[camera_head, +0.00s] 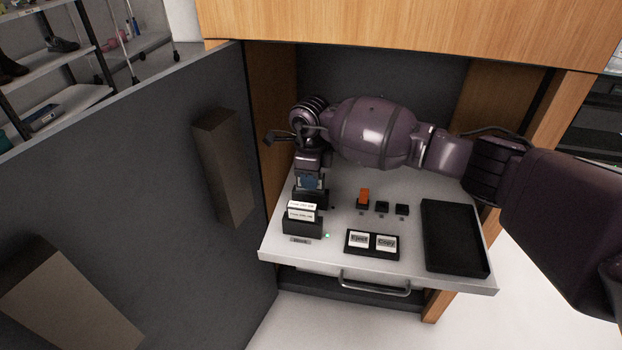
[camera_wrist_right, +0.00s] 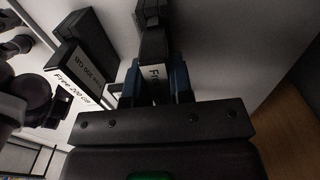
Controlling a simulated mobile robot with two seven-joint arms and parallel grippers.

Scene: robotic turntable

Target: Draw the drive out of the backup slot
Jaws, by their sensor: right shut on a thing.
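My right gripper (camera_head: 310,180) points down over the back left of the pull-out shelf. In the wrist view its blue fingers (camera_wrist_right: 156,82) are closed on a drive with a white label (camera_wrist_right: 155,80), whose text is mostly hidden. A black slot block (camera_head: 311,199) stands directly under the gripper; I cannot tell how deep the drive sits in it. In front is a black holder (camera_head: 302,226) with white-labelled drives (camera_head: 302,206); their labels also show in the wrist view (camera_wrist_right: 84,80). My left gripper is not in view.
On the shelf (camera_head: 335,267) are an orange part (camera_head: 363,195), small black blocks (camera_head: 382,207), a panel with Eject and Copy buttons (camera_head: 372,243) and an empty black tray (camera_head: 455,237). A green light (camera_head: 327,235) glows beside the holder. A grey door panel (camera_head: 170,210) stands close left.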

